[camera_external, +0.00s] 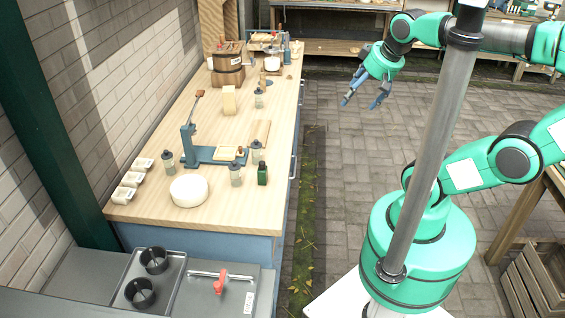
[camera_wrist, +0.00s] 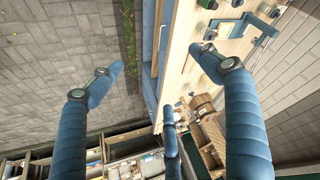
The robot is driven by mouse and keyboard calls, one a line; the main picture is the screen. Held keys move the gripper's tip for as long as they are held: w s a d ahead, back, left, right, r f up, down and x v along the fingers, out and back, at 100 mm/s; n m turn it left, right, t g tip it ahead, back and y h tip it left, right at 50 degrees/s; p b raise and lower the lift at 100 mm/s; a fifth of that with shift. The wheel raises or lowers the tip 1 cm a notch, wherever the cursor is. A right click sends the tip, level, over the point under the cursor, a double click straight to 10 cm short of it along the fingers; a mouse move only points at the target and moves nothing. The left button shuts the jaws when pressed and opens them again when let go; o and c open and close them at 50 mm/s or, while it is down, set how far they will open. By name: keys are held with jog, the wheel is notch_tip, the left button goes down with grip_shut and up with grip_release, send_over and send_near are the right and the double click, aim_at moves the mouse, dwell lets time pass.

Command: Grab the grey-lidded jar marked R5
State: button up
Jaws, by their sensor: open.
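Several small jars with dark or grey lids stand on the wooden counter (camera_external: 140,205) in the external view. One jar (camera_external: 168,162) is left of the blue press, one jar (camera_external: 236,176) is in front of it, one jar (camera_external: 256,152) is at its right end, and another jar (camera_external: 258,100) is farther back. No marking is legible, so I cannot tell which is R5. My gripper (camera_external: 361,104) is open and empty, over the paving right of the counter and apart from every jar. Its blue fingers (camera_wrist: 160,62) are spread wide in the wrist view.
A blue lever press (camera_external: 200,153), a white cheese wheel (camera_external: 189,191), a green bottle (camera_external: 263,173) and small white dishes (camera_external: 131,180) share the counter. A wooden churn (camera_external: 228,62) stands farther back. The paving right of the counter is clear.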

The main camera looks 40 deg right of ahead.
jog(key=shift+c, duration=1.1)
jog(key=shift+w, duration=0.1)
jog(key=w+a+r+n+p, duration=0.1)
jog(key=w+a, duration=0.4)
jog(key=w, duration=0.5)
jog(key=w+a+r+p, duration=0.1)
jog(key=w+a+p, duration=0.1)
jog(key=w+a, duration=0.6)
jog(key=w+a+n+p, duration=0.1)
jog(key=w+a, duration=0.2)
jog(key=w, duration=0.9)
jog(key=w+a+f+p, duration=0.1)
jog(key=w+a+f, duration=0.4)
jog(key=a+f, duration=0.2)
jog(key=w+a+f+n+y+p, duration=0.1)
jog(key=w+a+f, duration=0.5)
jog(key=a, duration=0.6)
jog(key=w+a+f+g+p, duration=0.1)
jog(key=w+a+f, duration=0.4)
jog(key=a+f, duration=0.3)
jog(key=shift+w+a+p, duration=0.2)
jog(key=shift+a+p, duration=0.1)
jog(key=shift+a, duration=0.7)
jog(key=shift+f, duration=0.15)
